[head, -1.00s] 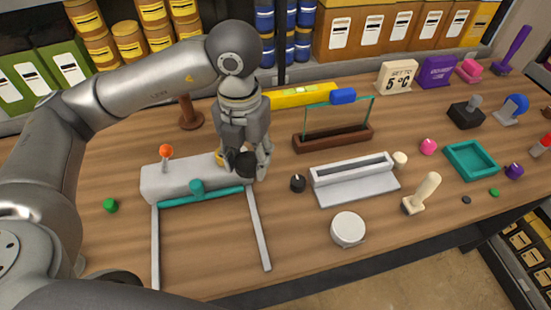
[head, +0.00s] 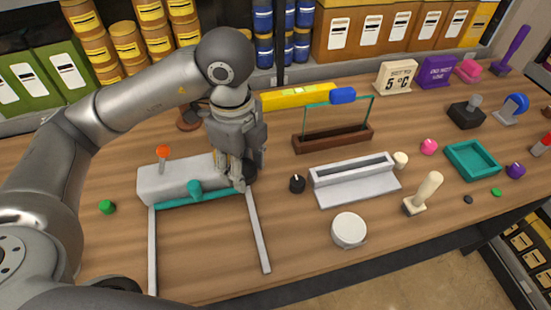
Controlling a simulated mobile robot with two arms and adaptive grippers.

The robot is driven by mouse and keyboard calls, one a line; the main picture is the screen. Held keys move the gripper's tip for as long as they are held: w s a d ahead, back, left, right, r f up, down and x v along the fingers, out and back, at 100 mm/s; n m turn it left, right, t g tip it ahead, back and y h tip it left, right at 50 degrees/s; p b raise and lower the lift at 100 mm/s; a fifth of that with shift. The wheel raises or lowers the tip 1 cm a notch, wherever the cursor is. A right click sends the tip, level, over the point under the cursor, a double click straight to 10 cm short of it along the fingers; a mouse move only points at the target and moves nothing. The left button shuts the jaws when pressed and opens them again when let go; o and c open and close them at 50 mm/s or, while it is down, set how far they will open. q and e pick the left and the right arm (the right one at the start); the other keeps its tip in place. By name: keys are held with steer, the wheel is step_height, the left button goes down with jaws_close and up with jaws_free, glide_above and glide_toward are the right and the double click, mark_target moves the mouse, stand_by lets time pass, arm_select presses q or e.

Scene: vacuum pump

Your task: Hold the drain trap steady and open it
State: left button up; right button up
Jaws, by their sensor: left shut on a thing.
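A long light-grey block (head: 165,184) lies on the table at the left, with an orange-topped knob (head: 162,153) and a teal bar (head: 215,197) along its front. A dark round part (head: 249,171) shows at its right end, and a bit of yellow shows beside the fingers. My left gripper (head: 240,180) points down at this end and is shut, with its fingers against the dark part. The fingers hide much of the grip. I cannot tell for certain which part is the drain trap. My right gripper is not in view.
Two thin grey bars (head: 258,232) run forward from the block. A black knob (head: 297,184), a grey slotted holder (head: 356,180) and a white round dial (head: 349,230) stand to the right. The front middle of the table is clear.

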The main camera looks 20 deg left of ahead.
arm_select(q)
steer(key=w+d+f+p, duration=0.2)
steer(key=w+f, duration=0.2)
steer(key=w, duration=0.4)
steer(key=p, duration=0.1)
glide_above(278, 168)
steer(key=f, duration=0.4)
steer(key=shift+s+a+f, duration=0.15)
steer(key=shift+s+f, duration=0.15)
steer(key=shift+s, duration=0.05)
steer(key=shift+w+f+p, duration=0.25)
steer(key=shift+f+p, duration=0.05)
steer(key=shift+f, duration=0.05)
step_height(278, 168, down, 3)
steer(key=shift+w+r+p, duration=0.1)
steer(key=shift+p, duration=0.75)
steer(key=shift+f, duration=0.25)
steer(key=shift+f, duration=0.1)
